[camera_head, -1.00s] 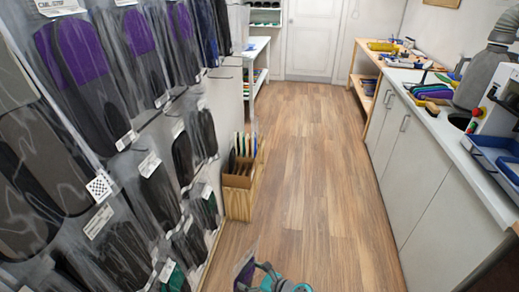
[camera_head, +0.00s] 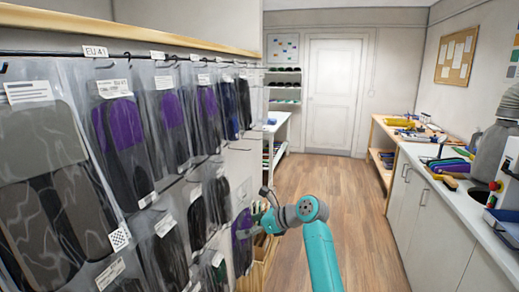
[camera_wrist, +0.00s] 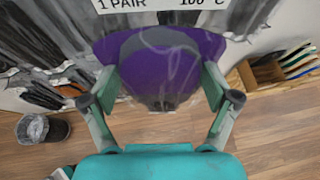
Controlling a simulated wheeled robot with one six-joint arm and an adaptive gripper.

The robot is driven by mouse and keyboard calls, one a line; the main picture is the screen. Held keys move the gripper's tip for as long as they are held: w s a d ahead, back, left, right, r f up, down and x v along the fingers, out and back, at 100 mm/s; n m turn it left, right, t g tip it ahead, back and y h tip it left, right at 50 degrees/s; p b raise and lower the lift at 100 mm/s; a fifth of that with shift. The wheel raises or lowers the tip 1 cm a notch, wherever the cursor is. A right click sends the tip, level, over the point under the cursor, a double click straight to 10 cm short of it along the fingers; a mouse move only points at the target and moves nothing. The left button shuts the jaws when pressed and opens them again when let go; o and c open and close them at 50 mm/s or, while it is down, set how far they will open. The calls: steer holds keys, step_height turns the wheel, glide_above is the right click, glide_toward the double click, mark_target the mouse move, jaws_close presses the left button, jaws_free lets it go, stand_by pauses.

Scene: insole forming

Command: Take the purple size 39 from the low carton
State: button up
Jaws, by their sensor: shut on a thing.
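A bagged purple insole packet (camera_head: 242,243) hangs upright from my gripper (camera_head: 258,222), in front of the left rack. In the wrist view the purple packet (camera_wrist: 160,48) lies between the two fingers of my gripper (camera_wrist: 160,85), which is shut on it. Its white label (camera_wrist: 165,4) reads "1 PAIR" and "100 °C"; no size is readable. The low carton (camera_wrist: 268,72) stands on the floor at the right of the wrist view, apart from the packet. In the head view the carton is mostly hidden behind my arm.
Bagged insoles hang along the left rack, with purple ones (camera_head: 172,112) in the top row and a tag (camera_head: 95,51) reading EU 41. A counter (camera_head: 452,205) runs along the right. A waste bin (camera_wrist: 42,130) stands on the floor. The middle floor (camera_head: 355,220) is clear.

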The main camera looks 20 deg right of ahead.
steer(key=s+d+r+m+h, duration=0.1)
steer(key=s+r, duration=0.1)
steer(key=r, duration=1.7)
steer(key=s+d+r+h, duration=0.1)
steer(key=s+r, duration=0.1)
steer(key=r, duration=1.7)
steer(key=w+a, duration=0.5)
steer(key=a, duration=0.1)
steer(key=shift+a, duration=0.15)
steer(key=shift+f, duration=0.1)
